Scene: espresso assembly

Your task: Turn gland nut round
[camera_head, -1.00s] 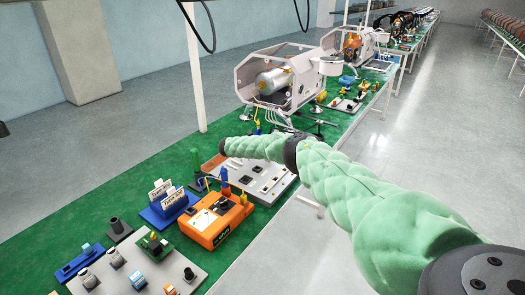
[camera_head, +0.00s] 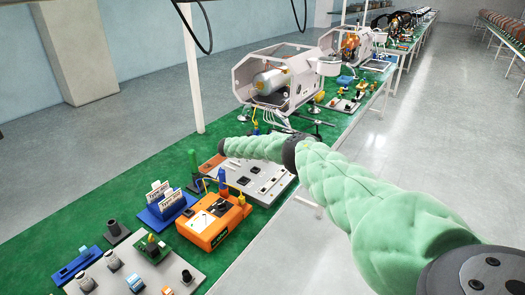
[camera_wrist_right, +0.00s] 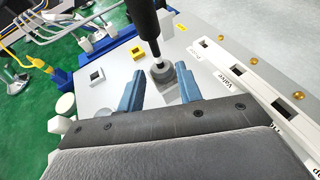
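In the right wrist view, a dark grey round nut-like piece (camera_wrist_right: 164,76), seemingly the gland nut, sits on a pale panel (camera_wrist_right: 207,98). A black rod (camera_wrist_right: 143,22) with a light tip reaches down to it from above. The two blue fingers of my right gripper (camera_wrist_right: 159,74) stand apart, one on each side of the nut, with visible gaps. In the head view my right arm, in a green sleeve, reaches over the bench, and its gripper and the nut cannot be made out. My left gripper is not in view.
A white strip with dark square slots (camera_wrist_right: 258,82) runs along the right of the panel. Yellow and grey cables (camera_wrist_right: 30,50) lie at the left. In the head view, an orange meter (camera_head: 213,225) and a white-framed machine (camera_head: 275,82) stand on the green bench.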

